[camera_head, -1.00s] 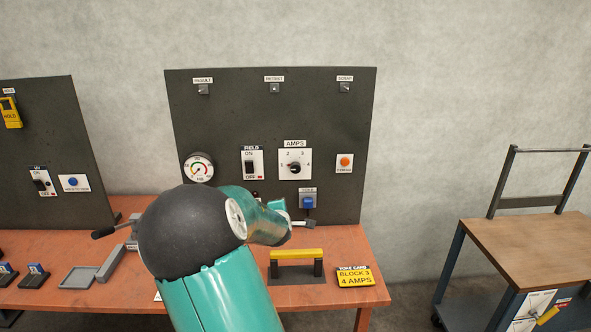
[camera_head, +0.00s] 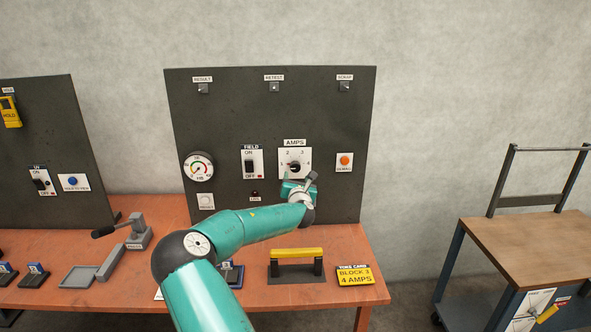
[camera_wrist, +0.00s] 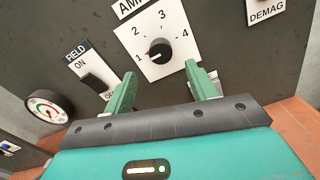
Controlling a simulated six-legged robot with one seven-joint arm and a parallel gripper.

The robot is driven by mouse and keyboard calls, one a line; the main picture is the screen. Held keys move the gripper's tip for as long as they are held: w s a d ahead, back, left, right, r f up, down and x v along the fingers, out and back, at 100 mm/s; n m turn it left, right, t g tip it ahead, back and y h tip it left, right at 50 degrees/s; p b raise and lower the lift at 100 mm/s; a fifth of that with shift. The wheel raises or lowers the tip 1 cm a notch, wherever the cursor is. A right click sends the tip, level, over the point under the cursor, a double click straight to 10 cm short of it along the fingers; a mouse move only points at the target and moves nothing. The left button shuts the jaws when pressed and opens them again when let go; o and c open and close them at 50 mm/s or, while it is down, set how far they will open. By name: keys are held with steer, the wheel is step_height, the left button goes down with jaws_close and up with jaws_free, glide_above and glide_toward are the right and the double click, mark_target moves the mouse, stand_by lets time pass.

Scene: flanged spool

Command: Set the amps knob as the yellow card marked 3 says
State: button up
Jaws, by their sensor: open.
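The amps knob (camera_head: 294,167) is black, on a white AMPS plate marked 1 to 4 on the dark panel. In the wrist view the knob (camera_wrist: 159,52) has a red mark at its left side, toward the 1. The yellow card (camera_head: 355,276) lies at the right front of the bench and reads BLOCK 3, 4 AMPS. My gripper (camera_wrist: 160,74) is open and empty, its two green fingers spread below and either side of the knob, which is not between the tips. In the head view my gripper (camera_head: 309,180) is just below the AMPS plate.
The FIELD switch (camera_head: 250,162) is left of the knob and the orange DEMAG button (camera_head: 345,161) is right of it. A gauge (camera_head: 199,167) is farther left. A yellow-topped yoke (camera_head: 297,264) stands on the bench. A cart (camera_head: 530,240) stands at the right.

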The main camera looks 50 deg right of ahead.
mark_target(295, 168)
steer(key=x, duration=0.8)
steer(key=shift+w+d, duration=0.3)
steer(key=c, duration=1)
